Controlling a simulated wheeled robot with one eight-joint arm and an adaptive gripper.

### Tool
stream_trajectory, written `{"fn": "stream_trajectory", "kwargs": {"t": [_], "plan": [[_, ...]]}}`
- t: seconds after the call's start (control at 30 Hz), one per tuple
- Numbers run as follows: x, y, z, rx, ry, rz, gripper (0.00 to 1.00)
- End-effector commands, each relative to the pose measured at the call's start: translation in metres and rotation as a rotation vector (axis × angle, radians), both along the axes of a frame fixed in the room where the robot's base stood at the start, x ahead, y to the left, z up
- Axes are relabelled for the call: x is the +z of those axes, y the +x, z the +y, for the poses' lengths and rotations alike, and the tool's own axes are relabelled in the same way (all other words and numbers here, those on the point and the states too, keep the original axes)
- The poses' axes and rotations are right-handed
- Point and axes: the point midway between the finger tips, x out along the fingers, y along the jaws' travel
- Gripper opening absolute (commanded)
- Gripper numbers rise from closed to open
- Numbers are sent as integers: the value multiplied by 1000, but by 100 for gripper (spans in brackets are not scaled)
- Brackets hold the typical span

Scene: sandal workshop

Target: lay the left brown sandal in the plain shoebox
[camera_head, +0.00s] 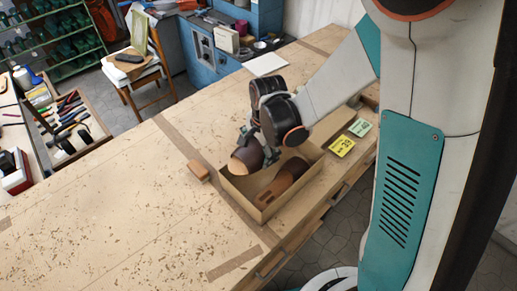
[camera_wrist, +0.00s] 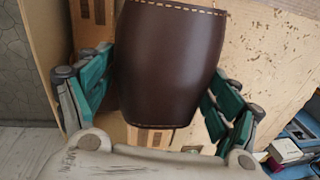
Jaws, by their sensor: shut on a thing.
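A brown sandal (camera_head: 246,158) hangs in my gripper (camera_head: 257,143), above the left far part of the plain shoebox (camera_head: 240,201). The wrist view shows its broad dark-brown strap with pale stitching (camera_wrist: 172,62) between the green fingers of my gripper (camera_wrist: 155,88). My gripper is shut on this sandal. Another brown sandal (camera_head: 284,180) lies inside the open cardboard box, toward its right side. The held sandal and my gripper hide part of the box's far side. I cannot tell whether the held sandal touches the box.
The box stands on a long wooden workbench (camera_head: 120,190) strewn with shavings. A small wooden block (camera_head: 199,170) lies left of the box. A yellow card (camera_head: 341,147) and a green card (camera_head: 360,127) lie to its right. The bench's left part is largely clear.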

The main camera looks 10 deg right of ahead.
Motion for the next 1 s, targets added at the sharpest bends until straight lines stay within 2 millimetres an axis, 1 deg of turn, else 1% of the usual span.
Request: {"fn": "stream_trajectory", "kwargs": {"t": [0.27,0.73,0.87,0.9,0.93,1.0], "plan": [[-2,0,0,0,0,0,43],[-13,0,0,0,0,0,43],[-13,0,0,0,0,0,43],[-13,0,0,0,0,0,92],[-13,0,0,0,0,0,99],[-13,0,0,0,0,0,100]]}}
